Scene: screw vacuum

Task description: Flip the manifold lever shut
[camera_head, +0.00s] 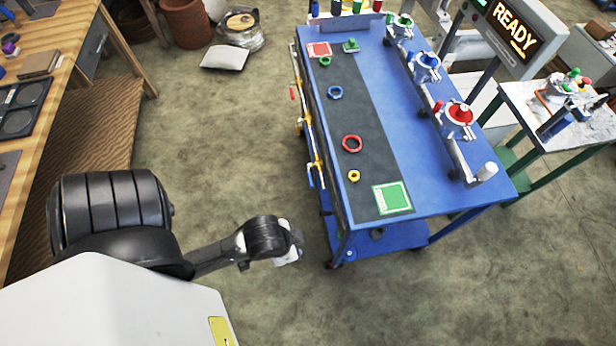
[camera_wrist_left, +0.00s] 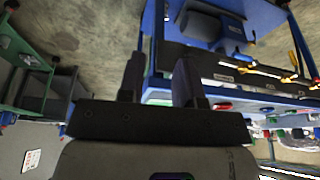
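The manifold (camera_head: 302,112) is a thin brass-coloured pipe along the left side of the blue table. It carries small levers: a red-tipped one (camera_head: 292,92) and a blue one (camera_head: 310,178) at the near end. In the left wrist view, the blue lever (camera_wrist_left: 243,57) and yellow parts (camera_wrist_left: 293,62) show at the upper right. My left gripper (camera_head: 288,246) is in front of the table's near left corner, apart from the manifold. In the wrist view its two fingers (camera_wrist_left: 159,68) are spread with nothing between them. Lever positions are too small to judge surely. My right gripper is not in view.
The blue table (camera_head: 400,120) holds coloured rings, a green pad (camera_head: 391,197) and valve fittings (camera_head: 457,117). A lit READY display (camera_head: 517,28) stands behind. A wooden bench (camera_head: 75,40) is at the left.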

